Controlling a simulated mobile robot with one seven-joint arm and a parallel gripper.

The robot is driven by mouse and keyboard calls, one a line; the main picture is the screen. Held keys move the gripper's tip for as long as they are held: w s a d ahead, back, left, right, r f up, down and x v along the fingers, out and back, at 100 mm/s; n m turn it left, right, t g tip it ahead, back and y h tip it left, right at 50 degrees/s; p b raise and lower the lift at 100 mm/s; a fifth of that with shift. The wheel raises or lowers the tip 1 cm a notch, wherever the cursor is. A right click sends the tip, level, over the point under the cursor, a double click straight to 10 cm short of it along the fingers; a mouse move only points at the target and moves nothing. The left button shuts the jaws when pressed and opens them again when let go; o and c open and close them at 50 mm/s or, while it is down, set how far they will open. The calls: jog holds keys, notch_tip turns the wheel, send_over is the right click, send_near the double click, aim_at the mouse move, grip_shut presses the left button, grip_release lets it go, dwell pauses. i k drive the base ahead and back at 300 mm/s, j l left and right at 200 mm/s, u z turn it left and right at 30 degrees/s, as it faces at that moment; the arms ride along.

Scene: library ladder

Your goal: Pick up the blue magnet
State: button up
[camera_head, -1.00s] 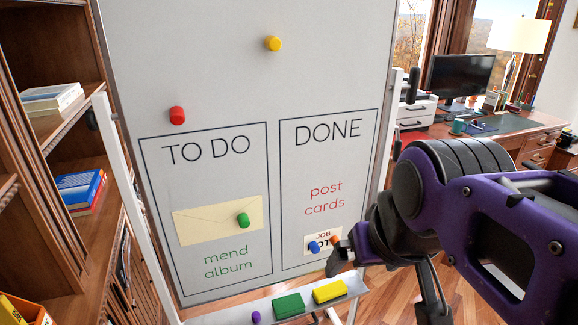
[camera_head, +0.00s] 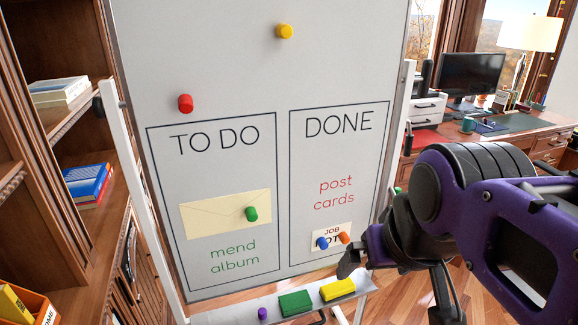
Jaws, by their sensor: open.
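The blue magnet (camera_head: 323,243) is on the whiteboard (camera_head: 230,75), low in the DONE box. It sits on the lower left of a small white card (camera_head: 334,232) with partly covered lettering. An orange magnet (camera_head: 344,238) is beside it on the same card. My gripper (camera_head: 352,262) is open, just right of and below the blue magnet, and apart from it. One dark finger shows near the board; the other is hard to make out.
A green magnet (camera_head: 251,214) holds an envelope (camera_head: 215,217). Red (camera_head: 186,103) and yellow (camera_head: 285,31) magnets are higher up. The tray (camera_head: 238,313) below bears a green block (camera_head: 295,303), a yellow block (camera_head: 337,289) and a purple piece (camera_head: 262,313). Shelves stand left.

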aim_at(322, 242)
jog(key=j+z, duration=0.15)
jog(key=l+u, duration=0.65)
jog(key=u, duration=0.2)
jog(key=k+l+u, duration=0.1)
jog(key=l+u, duration=0.3)
jog(key=k+l+u, duration=0.1)
jog(key=u, duration=0.35)
jog(key=k+l+u, duration=0.15)
jog(key=k+u, duration=0.25)
jog(key=k+l+u, duration=0.1)
jog(key=u, duration=0.25)
jog(key=i+u, duration=0.15)
jog(key=u, duration=0.4)
jog(key=i+l+u, duration=0.15)
jog(key=l+u, duration=0.15)
jog(key=k+z, duration=0.4)
jog(key=z, duration=0.15)
